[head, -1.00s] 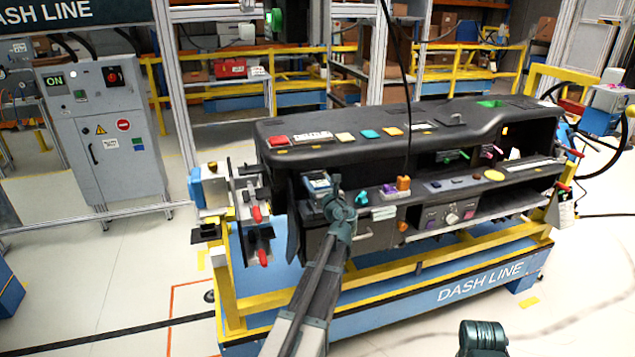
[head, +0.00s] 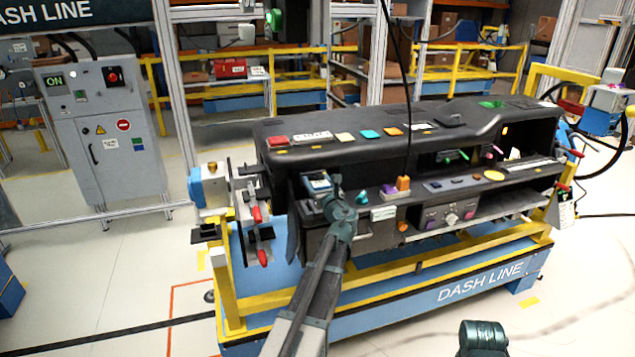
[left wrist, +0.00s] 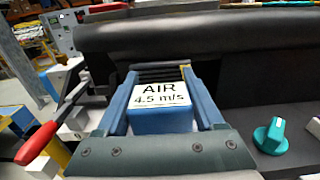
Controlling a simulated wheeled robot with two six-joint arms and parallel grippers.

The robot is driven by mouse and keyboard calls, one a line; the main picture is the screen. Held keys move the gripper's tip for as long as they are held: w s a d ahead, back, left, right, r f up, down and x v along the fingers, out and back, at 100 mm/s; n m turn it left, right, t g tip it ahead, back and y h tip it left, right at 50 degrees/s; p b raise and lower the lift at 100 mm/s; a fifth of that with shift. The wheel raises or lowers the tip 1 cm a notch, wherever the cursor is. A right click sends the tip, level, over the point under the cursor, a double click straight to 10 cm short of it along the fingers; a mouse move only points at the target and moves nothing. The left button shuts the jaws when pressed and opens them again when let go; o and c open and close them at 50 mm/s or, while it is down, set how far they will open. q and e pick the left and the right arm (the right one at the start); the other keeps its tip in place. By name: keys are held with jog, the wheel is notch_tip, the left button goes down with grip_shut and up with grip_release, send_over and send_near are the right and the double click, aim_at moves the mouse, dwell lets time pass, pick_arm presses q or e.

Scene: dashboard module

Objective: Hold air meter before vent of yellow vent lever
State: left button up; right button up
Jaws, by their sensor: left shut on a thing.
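The air meter (left wrist: 160,120) is a blue box whose white label reads "AIR 4.5 m/s". My left gripper (left wrist: 164,98) is shut on it, with one finger along each side. In the left wrist view a vent with dark slats (left wrist: 160,75) lies just beyond the meter. A small yellow piece shows at its upper right edge, too small to tell if it is the lever. In the head view the meter (head: 318,185) is at the left end of the dashboard, by my left gripper (head: 328,192). The gap between meter and vent cannot be judged.
The black dashboard (head: 340,150) rests on a blue and yellow cart (head: 400,300). A teal knob (left wrist: 270,135) sits right of my left gripper. A red-handled clamp (left wrist: 38,143) stands to its left. A dark cable (head: 408,110) hangs down in front of the dashboard.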

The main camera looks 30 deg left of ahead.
pick_arm(q)
jog(key=s+d+r+p, duration=0.1)
jog(key=d, duration=0.1)
jog(key=s+d+r+p, duration=0.1)
jog(key=s+d, duration=0.1)
jog(key=s+d+r+p, duration=0.1)
jog(key=s+d, duration=0.1)
jog(key=shift+s, duration=0.1)
